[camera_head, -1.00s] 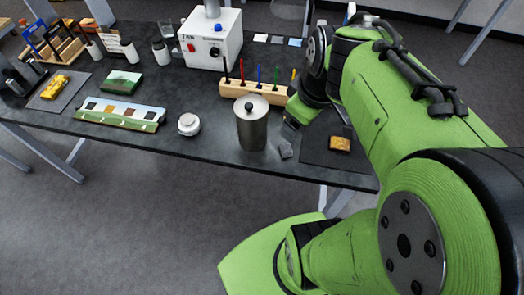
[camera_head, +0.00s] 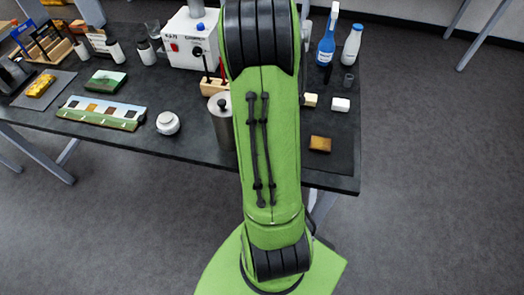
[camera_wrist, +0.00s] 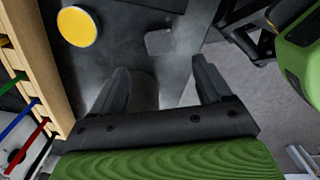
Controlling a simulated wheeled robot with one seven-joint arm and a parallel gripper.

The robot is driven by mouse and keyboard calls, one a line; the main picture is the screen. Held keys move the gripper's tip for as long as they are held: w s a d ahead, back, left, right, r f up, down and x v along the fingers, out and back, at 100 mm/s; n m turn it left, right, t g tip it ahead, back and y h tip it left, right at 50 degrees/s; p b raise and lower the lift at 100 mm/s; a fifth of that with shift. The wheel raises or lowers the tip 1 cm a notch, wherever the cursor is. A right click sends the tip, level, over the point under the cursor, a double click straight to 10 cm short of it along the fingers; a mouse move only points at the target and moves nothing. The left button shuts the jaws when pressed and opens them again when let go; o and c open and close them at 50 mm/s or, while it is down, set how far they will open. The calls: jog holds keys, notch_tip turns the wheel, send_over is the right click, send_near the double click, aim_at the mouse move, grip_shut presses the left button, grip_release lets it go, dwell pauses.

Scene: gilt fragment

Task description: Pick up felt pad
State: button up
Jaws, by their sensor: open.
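A small grey, roughly square piece (camera_wrist: 159,41), which looks like the felt pad, lies flat on the dark table in the wrist view, near the table's edge. My gripper (camera_wrist: 163,75) is open and empty, its two dark fingers spread apart, with the grey piece ahead of them and just above the gap in the picture. In the head view my green arm covers the grey piece and the gripper.
A brush rack (camera_wrist: 45,65) runs along the left of the wrist view, with a yellow disc (camera_wrist: 77,26) close by. A steel canister (camera_head: 220,125) is partly behind my arm. A brown block (camera_head: 320,144) lies on the right. Bottles (camera_head: 327,45) stand at the back.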

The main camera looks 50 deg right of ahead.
notch_tip(320, 180, down, 9)
jog(key=shift+d+b, duration=0.15)
jog(key=shift+b, duration=0.5)
jog(key=shift+r, duration=0.1)
jog(key=c, duration=1.2)
notch_tip(320, 180, up, 10)
jog(key=p, duration=0.2)
jog(key=o, duration=0.5)
jog(key=c, duration=0.3)
jog(key=shift+s, duration=0.1)
jog(key=shift+c, duration=0.2)
